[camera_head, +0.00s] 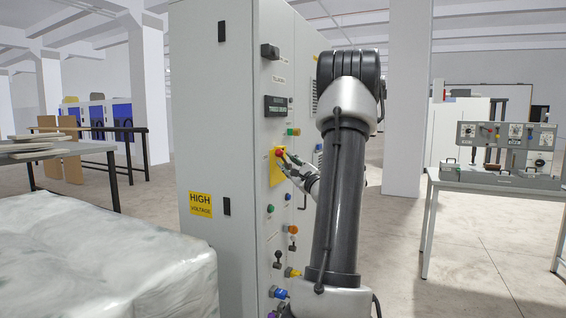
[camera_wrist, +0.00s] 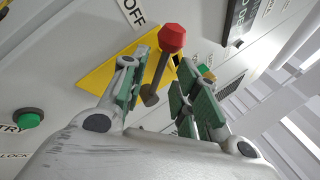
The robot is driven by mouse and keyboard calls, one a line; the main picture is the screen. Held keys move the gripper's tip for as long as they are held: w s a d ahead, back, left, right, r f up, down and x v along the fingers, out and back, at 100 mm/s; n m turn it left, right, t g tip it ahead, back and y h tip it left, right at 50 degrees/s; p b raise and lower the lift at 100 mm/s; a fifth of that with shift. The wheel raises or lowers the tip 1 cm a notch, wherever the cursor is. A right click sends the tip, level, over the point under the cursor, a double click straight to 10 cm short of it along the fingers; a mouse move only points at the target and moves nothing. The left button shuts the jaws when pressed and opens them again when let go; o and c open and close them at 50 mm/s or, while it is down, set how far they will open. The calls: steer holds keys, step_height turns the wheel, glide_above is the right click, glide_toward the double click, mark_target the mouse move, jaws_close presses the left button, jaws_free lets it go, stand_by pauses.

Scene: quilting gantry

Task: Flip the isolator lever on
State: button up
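The isolator lever has a red knob (camera_wrist: 172,38) and a dark shaft (camera_wrist: 155,82) and stands out from a yellow plate (camera_wrist: 105,72) on the grey cabinet front. An OFF label (camera_wrist: 132,12) is at the plate's edge. In the head view the red knob (camera_head: 279,152) shows on the yellow plate (camera_head: 275,172). My gripper (camera_wrist: 163,78) is open, its green-padded fingers on either side of the lever shaft, with gaps to it. The knob extends past the fingertips in the picture. In the head view my gripper (camera_head: 293,168) is at the plate, partly hidden by my arm.
The cabinet (camera_head: 221,120) carries other buttons near the lever, including a green one (camera_wrist: 29,118) and a black display (camera_head: 277,106). A wrapped bale (camera_head: 100,260) stands at the left front. A bench with a test panel (camera_head: 505,150) is at right; open floor lies before it.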

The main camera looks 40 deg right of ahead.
mark_target(284, 160)
steer(key=shift+x, duration=1.45)
jaws_close()
steer(key=shift+w+d+r+m+g, duration=0.1)
steer(key=shift+d+r+m+g, duration=0.25)
steer(key=shift+m, duration=0.45)
steer(key=shift+a, duration=0.1)
